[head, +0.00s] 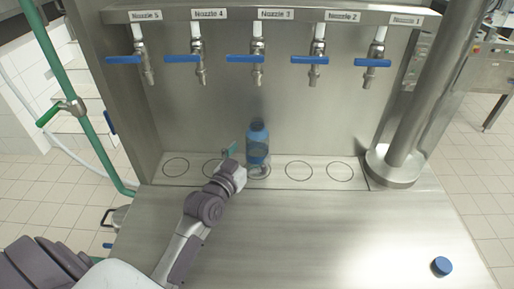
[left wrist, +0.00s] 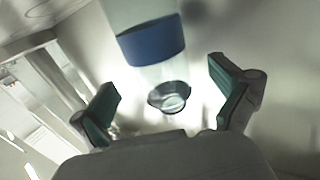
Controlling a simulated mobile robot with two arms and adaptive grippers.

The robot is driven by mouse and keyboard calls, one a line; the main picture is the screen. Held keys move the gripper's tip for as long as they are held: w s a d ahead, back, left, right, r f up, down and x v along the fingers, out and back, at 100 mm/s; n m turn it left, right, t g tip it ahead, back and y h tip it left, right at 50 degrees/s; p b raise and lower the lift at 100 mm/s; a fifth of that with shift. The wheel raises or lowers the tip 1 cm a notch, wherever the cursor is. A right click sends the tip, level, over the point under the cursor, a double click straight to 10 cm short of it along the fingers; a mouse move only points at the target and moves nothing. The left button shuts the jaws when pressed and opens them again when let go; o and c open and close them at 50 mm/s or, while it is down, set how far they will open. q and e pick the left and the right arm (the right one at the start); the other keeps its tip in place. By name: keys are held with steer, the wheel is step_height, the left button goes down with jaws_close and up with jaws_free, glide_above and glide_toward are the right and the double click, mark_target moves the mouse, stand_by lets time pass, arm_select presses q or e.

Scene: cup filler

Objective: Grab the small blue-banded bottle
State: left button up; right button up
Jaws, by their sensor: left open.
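The small blue-banded bottle (head: 257,143) stands upright below the Nozzle 3 tap, near the back panel. In the left wrist view its blue band (left wrist: 151,40) shows on a clear body, with a dark-rimmed round part (left wrist: 170,97) lower in the picture. My left gripper (head: 240,160) is at the near left side of the bottle. In the left wrist view the left gripper (left wrist: 165,85) is open, its green-padded fingers spread to either side of the bottle's line. Nothing is held. My right gripper is not in view.
Several blue-handled taps (head: 257,60) hang above a strip with marked circles (head: 299,171). A thick steel post (head: 425,100) stands at the right. A blue cap (head: 441,266) lies at the front right of the steel counter (head: 320,235), which is otherwise mostly clear.

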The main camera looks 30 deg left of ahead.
arm_select(q)
steer(key=w+p, duration=0.1)
steer(key=w, duration=0.3)
steer(key=shift+s+r, duration=0.1)
steer(key=shift+c, duration=1)
steer(key=c, duration=1.3)
steer(key=shift+c, duration=1.3)
steer(key=shift+r, duration=0.1)
